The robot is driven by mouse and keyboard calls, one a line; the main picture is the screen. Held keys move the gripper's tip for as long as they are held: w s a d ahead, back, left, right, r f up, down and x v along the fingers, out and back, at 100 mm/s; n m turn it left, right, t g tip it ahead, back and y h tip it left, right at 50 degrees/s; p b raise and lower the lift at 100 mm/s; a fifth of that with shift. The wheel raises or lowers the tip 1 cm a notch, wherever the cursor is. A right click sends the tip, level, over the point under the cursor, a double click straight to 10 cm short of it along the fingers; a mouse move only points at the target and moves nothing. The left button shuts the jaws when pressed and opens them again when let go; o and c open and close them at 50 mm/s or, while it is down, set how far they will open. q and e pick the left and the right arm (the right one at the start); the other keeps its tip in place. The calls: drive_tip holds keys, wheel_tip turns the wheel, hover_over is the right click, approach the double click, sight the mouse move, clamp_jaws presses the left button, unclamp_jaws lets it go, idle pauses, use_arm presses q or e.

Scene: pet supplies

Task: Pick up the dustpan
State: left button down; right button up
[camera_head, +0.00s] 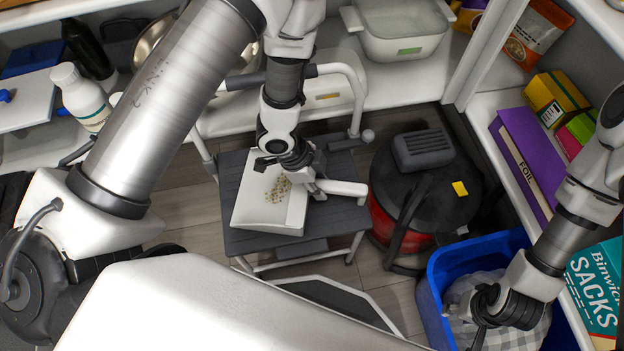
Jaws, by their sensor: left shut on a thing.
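The dustpan (263,209) is a white pan with small brown crumbs on it. It is at the grey step stool (246,242), in the middle of the head view; I cannot tell whether it touches the stool's top. My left gripper (287,168) reaches down from above and is shut on the dustpan near its back end. The gripper hides part of that end. My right gripper (478,318) hangs over the blue bin at the lower right, away from the dustpan. Its fingers are dark, and their opening is unclear.
A red and black vacuum cleaner (424,195) stands right of the stool. The blue bin (437,300) has a pale checked liner. Shelves with a purple foil box (520,160), a white bottle (80,95) and a white tub (398,32) border the space.

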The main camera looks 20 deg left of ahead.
use_arm(q)
wheel_tip(320, 180, up, 4)
drive_tip(key=shift+s+f+p, duration=0.1)
drive_tip(key=shift+s+p, duration=0.05)
drive_tip(key=shift+p, duration=0.7)
drive_tip(key=s, duration=0.2)
drive_tip(key=s+d, duration=0.1)
drive_tip(key=shift+s, duration=0.4)
drive_tip(key=s+d+r+p, duration=0.1)
drive_tip(key=s+d+p, duration=0.2)
drive_tip(key=s+p, duration=0.8)
drive_tip(key=p, duration=0.6)
drive_tip(key=shift+s+d, duration=0.15)
